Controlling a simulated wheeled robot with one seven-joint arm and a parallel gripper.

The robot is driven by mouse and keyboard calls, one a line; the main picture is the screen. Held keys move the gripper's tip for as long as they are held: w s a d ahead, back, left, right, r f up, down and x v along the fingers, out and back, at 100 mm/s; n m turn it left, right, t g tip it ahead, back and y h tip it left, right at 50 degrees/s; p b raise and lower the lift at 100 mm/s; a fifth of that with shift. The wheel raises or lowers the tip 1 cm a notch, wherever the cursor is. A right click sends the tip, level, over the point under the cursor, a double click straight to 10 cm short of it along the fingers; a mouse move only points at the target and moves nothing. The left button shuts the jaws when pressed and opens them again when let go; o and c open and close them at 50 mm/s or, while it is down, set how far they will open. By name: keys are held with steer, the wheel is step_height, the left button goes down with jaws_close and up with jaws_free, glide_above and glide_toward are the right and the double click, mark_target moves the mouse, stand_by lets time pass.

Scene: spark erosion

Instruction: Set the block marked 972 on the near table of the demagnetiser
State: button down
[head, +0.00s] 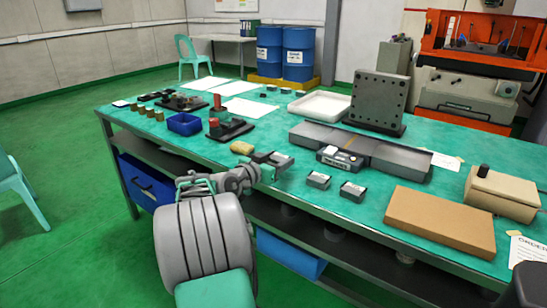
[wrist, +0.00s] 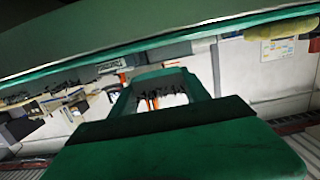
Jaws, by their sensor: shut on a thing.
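My gripper (head: 264,163) is over the front edge of the bench, left of the demagnetiser. It appears shut on a small dark grey block (head: 272,158), whose marking I cannot read. The demagnetiser (head: 340,158) has a dark control box with a pale top, in the middle of the bench. Flat grey tables extend from it, one to the far left (head: 312,138) and one to the near right (head: 400,158); both look bare. Two similar grey blocks with pale labels, a left one (head: 318,180) and a right one (head: 352,190), stand in front of the demagnetiser; their numbers are too small to read.
A dark plate with holes (head: 378,98) stands upright behind the demagnetiser. A brown flat box (head: 440,220) and a beige case (head: 502,193) lie to the right. A yellow sponge (head: 242,147) lies near my gripper. A blue tray (head: 184,123) and fixtures are at the left.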

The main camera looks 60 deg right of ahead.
steer(key=shift+d+f, duration=0.15)
steer(key=shift+f, duration=0.55)
steer(key=shift+d+f, duration=0.1)
steer(key=shift+f, duration=0.55)
steer(key=shift+f+b, duration=0.25)
steer(key=shift+b, duration=0.3)
steer(key=c, duration=0.5)
jaws_free()
steer(key=shift+r+p, duration=0.1)
steer(key=shift+p, duration=0.3)
